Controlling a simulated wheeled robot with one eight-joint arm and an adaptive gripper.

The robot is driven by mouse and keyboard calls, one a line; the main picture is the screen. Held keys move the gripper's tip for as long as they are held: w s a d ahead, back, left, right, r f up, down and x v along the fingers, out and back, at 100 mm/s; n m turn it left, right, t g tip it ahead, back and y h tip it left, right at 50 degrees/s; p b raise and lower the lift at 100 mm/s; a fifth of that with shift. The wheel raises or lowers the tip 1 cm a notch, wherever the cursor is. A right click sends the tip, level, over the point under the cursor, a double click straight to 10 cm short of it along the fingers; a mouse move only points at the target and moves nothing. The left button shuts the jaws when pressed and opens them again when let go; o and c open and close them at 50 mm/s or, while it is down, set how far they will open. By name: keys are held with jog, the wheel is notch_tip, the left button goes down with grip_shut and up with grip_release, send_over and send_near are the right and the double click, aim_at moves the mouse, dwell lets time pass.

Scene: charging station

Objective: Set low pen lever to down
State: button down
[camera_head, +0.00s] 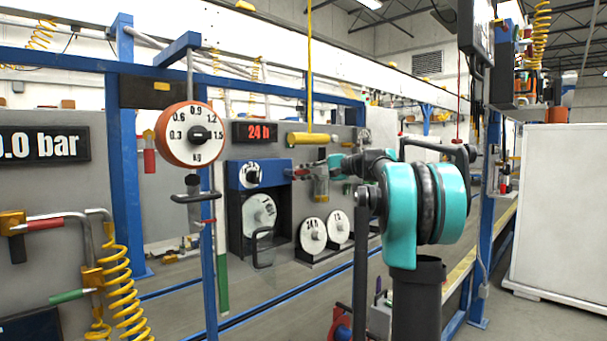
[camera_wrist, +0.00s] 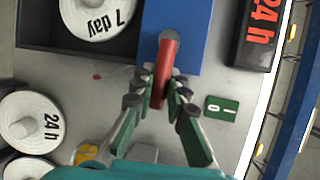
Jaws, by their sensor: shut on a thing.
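A red lever (camera_wrist: 165,72) sits at the edge of the blue box (camera_wrist: 178,28) in the wrist view. My gripper (camera_wrist: 157,92) is closed around it, with one finger on each side. In the head view my gripper (camera_head: 299,173) is at the right side of the blue recorder box (camera_head: 246,175), and the lever points roughly sideways out from it. A green label with 0 and I marks (camera_wrist: 221,108) is beside the lever, on the sign's side. The lever's exact angle is partly hidden by my fingers.
A black 24 h sign (camera_head: 257,132) is above the box, and a yellow cylinder (camera_head: 312,139) hangs near my gripper. White chart discs (camera_head: 313,236) stand below. An orange-rimmed gauge (camera_head: 189,134) and hoses are at the left.

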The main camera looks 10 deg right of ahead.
jog(key=m+y, duration=0.1)
jog(key=f+m, duration=0.1)
jog(key=m, duration=0.1)
jog(key=shift+s+a+f+y, duration=0.1)
jog(key=shift+f+y, duration=0.2)
jog(key=shift+y, duration=0.1)
jog(key=shift+s+a+f+m+t+y, duration=0.15)
jog(key=shift+f+m+t+y, duration=0.15)
jog(key=shift+m, duration=0.65)
jog(key=shift+s+a+f+m+t+y, duration=0.1)
jog(key=shift+a+f+m+t+y, duration=0.15)
jog(key=shift+m, duration=0.7)
jog(key=shift+f, duration=0.1)
jog(key=c, duration=1.5)
grip_release()
jog(key=shift+d, duration=0.1)
jog(key=v, duration=1.2)
